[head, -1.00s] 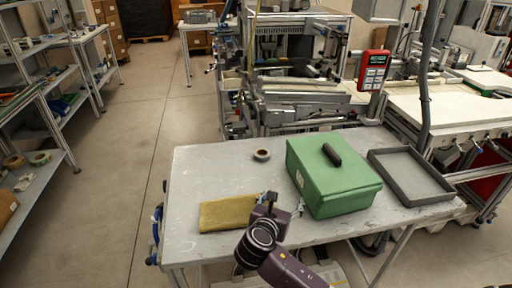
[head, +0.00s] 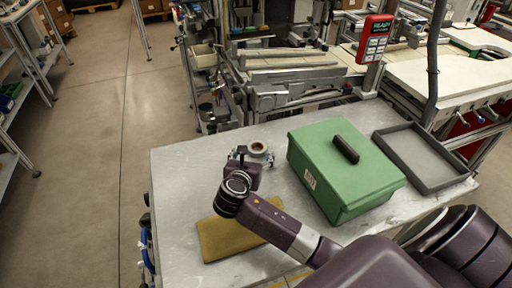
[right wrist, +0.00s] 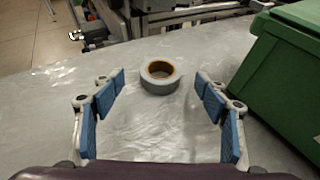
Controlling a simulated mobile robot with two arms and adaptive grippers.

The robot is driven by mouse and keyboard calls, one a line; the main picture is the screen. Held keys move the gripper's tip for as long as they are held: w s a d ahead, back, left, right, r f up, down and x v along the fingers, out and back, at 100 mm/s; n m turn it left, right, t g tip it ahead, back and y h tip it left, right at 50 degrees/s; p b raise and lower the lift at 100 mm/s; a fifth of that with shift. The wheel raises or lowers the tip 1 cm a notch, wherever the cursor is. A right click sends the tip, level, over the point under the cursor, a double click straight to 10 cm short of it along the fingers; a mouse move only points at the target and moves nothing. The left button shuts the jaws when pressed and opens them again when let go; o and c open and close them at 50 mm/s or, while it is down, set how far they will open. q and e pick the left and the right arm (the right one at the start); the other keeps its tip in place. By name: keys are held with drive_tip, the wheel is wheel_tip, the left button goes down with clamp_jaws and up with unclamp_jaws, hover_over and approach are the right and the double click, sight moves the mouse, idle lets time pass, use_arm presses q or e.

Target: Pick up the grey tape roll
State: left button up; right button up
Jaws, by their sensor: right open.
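The grey tape roll (head: 258,150) lies flat on the table left of the green box. In the right wrist view the grey tape roll (right wrist: 161,76) shows whole, with a brown inner core, ahead of the fingertips and centred between them. My right gripper (right wrist: 160,86) is open and empty, its blue-padded fingers spread wide to either side. In the head view my right gripper (head: 243,156) is just in front of the roll, its fingers mostly hidden by the wrist. My left gripper is not in view.
A green box (head: 338,168) with a dark handle stands right of the roll; its wall (right wrist: 278,80) is close to the right finger. A grey tray (head: 428,160) lies farther right. A yellow-brown pad (head: 226,240) lies under my right arm. The table (head: 180,185) is clear left of the roll.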

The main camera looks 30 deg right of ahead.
sight(258, 145)
drive_tip(key=x, duration=0.3)
drive_tip(key=shift+s+f, duration=0.1)
drive_tip(key=shift+s, duration=0.05)
drive_tip(key=shift+x, duration=1)
drive_tip(key=shift+a, duration=0.1)
drive_tip(key=c, duration=1.2)
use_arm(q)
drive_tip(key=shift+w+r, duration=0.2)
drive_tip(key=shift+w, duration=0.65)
